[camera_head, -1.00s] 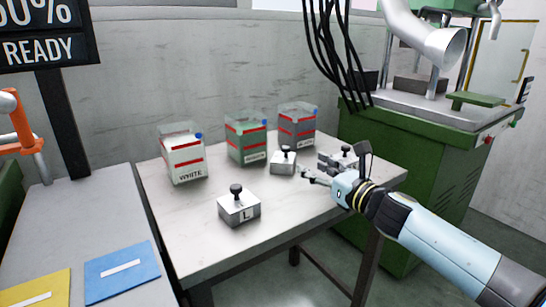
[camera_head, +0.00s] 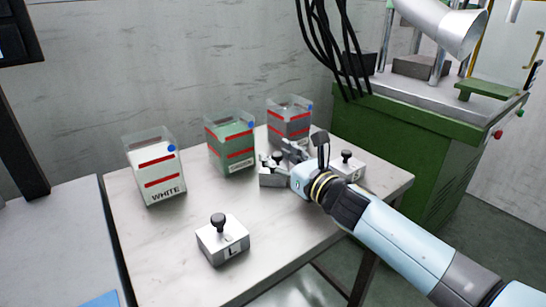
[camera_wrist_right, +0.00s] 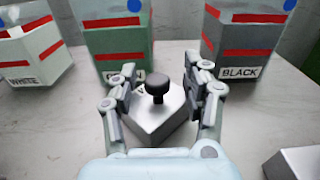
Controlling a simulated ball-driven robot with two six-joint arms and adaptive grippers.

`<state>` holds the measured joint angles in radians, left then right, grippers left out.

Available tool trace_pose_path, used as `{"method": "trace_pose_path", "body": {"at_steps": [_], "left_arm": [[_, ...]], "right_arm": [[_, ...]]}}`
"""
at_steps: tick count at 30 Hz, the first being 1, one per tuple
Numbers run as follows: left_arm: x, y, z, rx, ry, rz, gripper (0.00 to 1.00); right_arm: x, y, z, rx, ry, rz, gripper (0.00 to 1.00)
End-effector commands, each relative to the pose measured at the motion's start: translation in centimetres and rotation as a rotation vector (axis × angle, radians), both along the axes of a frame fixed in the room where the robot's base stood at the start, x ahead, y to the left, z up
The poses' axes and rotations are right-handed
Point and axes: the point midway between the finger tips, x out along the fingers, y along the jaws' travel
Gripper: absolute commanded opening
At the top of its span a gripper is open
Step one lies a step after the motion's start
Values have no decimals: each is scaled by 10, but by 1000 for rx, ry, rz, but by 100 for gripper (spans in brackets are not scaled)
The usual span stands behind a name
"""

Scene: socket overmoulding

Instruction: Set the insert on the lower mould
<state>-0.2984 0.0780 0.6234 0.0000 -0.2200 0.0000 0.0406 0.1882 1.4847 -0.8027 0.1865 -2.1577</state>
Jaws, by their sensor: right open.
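Three metal blocks with black knobs stand on the pale table (camera_head: 170,240). The one marked L (camera_head: 222,240) is at the front. The middle block (camera_head: 270,180) is partly hidden by my right gripper (camera_head: 281,155). The third block (camera_head: 347,168) is to the right of the gripper. In the right wrist view, the open fingers of my right gripper (camera_wrist_right: 161,80) are on either side of the middle block's knob (camera_wrist_right: 157,86), with gaps on both sides. Most of that block's label is hidden. My left gripper is out of view. I cannot pick out the lower mould for certain.
White (camera_head: 158,180), green (camera_head: 232,145) and black (camera_head: 289,122) material bins stand along the table's back. A green machine (camera_head: 400,130) with a grey block (camera_head: 420,67) on top stands at the right. Black cables hang above. The table's front left is clear.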

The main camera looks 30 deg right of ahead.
Motion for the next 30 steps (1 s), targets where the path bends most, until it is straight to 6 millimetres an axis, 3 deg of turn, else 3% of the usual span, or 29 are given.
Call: {"method": "trace_pose_path", "body": {"at_steps": [10, 21, 30], "left_arm": [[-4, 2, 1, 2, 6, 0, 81], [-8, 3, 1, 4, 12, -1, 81], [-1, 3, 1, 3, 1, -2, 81]], "right_arm": [[-2, 5, -1, 0, 1, -2, 49], [-2, 5, -1, 0, 1, -1, 1], [-2, 5, -1, 0, 1, -1, 0]]}}
